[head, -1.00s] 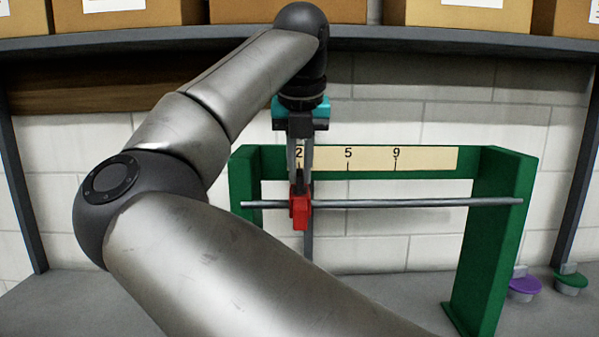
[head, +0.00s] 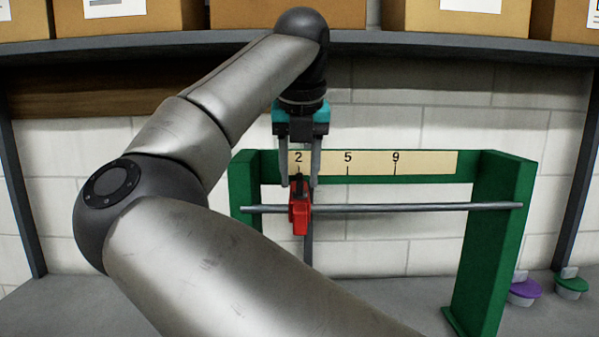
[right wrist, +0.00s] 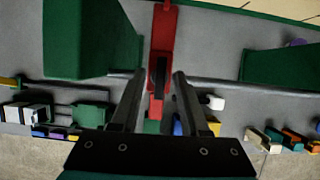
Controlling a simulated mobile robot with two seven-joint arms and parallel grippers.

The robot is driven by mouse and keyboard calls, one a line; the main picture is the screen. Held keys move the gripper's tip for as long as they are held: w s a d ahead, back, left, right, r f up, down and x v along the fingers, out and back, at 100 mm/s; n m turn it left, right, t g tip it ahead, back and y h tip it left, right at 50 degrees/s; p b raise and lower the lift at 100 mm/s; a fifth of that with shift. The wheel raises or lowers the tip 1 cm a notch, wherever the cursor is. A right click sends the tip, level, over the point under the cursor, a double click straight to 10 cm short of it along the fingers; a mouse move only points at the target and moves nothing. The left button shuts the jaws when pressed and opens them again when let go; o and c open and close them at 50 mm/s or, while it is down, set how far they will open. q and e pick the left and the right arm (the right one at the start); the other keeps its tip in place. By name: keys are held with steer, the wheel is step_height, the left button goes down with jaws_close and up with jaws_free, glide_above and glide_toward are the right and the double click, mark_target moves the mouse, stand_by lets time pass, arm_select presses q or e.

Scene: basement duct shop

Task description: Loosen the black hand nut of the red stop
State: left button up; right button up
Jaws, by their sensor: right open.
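The red stop (head: 299,215) sits on the grey rod (head: 420,206) of the green frame, under the mark 2. Its black hand nut (head: 301,187) sticks up from its top. My right gripper (head: 299,183) points down, with one finger on each side of the nut. The fingers are open, and gaps show between them and the nut. In the right wrist view, the nut (right wrist: 160,78) lies between the two fingers, over the red stop (right wrist: 163,35). The nut's thread is hidden. My left gripper is out of view.
The green frame (head: 492,240) carries a pale scale strip (head: 430,161) marked 2, 5 and 9. Purple (head: 524,288) and green (head: 571,283) lidded items stand at right on the grey bench. Boxes (head: 470,20) line the shelf above. The rod right of the stop is clear.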

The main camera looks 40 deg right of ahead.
steer(key=p+v, duration=0.2)
steer(key=v, duration=1.3)
steer(key=shift+p, duration=0.35)
steer(key=shift+r, duration=0.2)
